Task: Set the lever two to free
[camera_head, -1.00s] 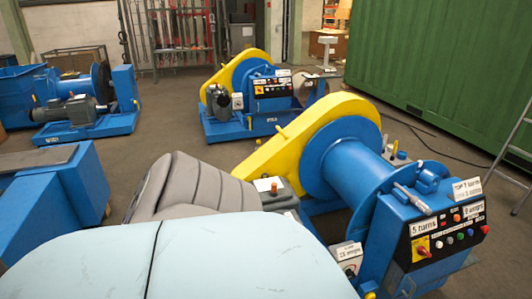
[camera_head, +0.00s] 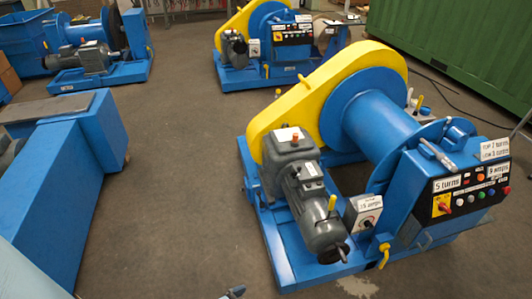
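The near blue winch has a yellow chain guard (camera_head: 330,85), a blue drum (camera_head: 380,122) and a grey motor (camera_head: 318,212). Several handles show on it, and I cannot tell which is lever two. A grey lever (camera_head: 437,155) lies slanted beside the drum's right end. A small yellow lever (camera_head: 384,255) hangs at the base's front. A yellow lever (camera_head: 332,203) stands at the motor, and another yellow lever (camera_head: 305,82) sticks out at the guard. No lever position labels are readable.
The control panel (camera_head: 465,190) has several buttons and a red-yellow switch. A blue machine (camera_head: 60,190) stands at left, and other winches (camera_head: 280,45) stand behind. A green container (camera_head: 450,45) is at the back right. The floor (camera_head: 180,170) between is clear.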

